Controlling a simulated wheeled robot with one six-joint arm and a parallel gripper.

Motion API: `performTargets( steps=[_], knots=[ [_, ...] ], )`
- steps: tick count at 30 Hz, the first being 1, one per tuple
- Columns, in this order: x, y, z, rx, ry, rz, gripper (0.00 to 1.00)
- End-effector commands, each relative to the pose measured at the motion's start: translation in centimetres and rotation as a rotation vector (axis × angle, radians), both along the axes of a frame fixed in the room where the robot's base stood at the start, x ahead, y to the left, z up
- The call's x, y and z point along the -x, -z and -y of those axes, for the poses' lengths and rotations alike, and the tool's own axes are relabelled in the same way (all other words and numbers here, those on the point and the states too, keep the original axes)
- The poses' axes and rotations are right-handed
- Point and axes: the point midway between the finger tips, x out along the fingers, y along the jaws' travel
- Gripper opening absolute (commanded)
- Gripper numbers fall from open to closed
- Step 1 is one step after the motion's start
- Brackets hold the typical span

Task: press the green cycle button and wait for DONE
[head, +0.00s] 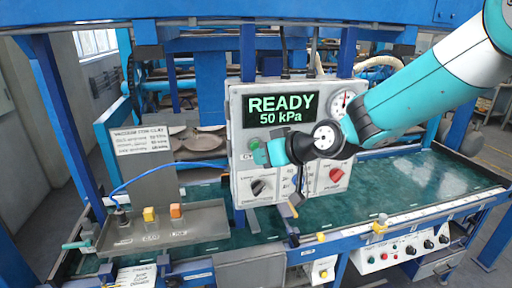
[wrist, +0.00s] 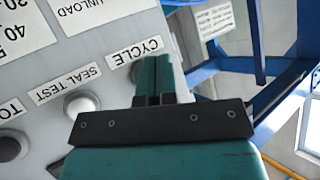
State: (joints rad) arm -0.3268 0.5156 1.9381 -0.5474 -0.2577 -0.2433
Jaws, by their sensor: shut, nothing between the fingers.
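The grey control panel (head: 240,104) has a display (head: 281,110) reading "READY 50 kPa" in green. A small green round part, which looks like the cycle button (head: 254,144), shows at the panel's left side, just above a partly covered label. My gripper (head: 261,156) is shut and empty in front of the panel, close beside that button. In the wrist view, my gripper's fingers (wrist: 153,72) are together at the edge of the "CYCLE" label (wrist: 134,57). The button itself is hidden behind the fingers there, so I cannot tell whether they touch it.
The panel also carries a gauge (head: 342,103), a black knob (head: 259,187) and a red knob (head: 336,174). A "SEAL TEST" button (wrist: 82,103) is near the fingers. A grey tray (head: 203,222) with small blocks stands at left. Plates (head: 203,143) lie behind a sign.

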Motion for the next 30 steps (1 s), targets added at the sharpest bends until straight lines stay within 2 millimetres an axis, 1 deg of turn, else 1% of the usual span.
performTargets(
  steps=[20, 30],
  knots=[
    [-0.01, 0.01, 0.0, 0.0, 0.0, 0.0, 0.0],
    [-0.81, 0.06, -0.22, 0.001, 0.0, -0.001, 0.0]
  ],
)
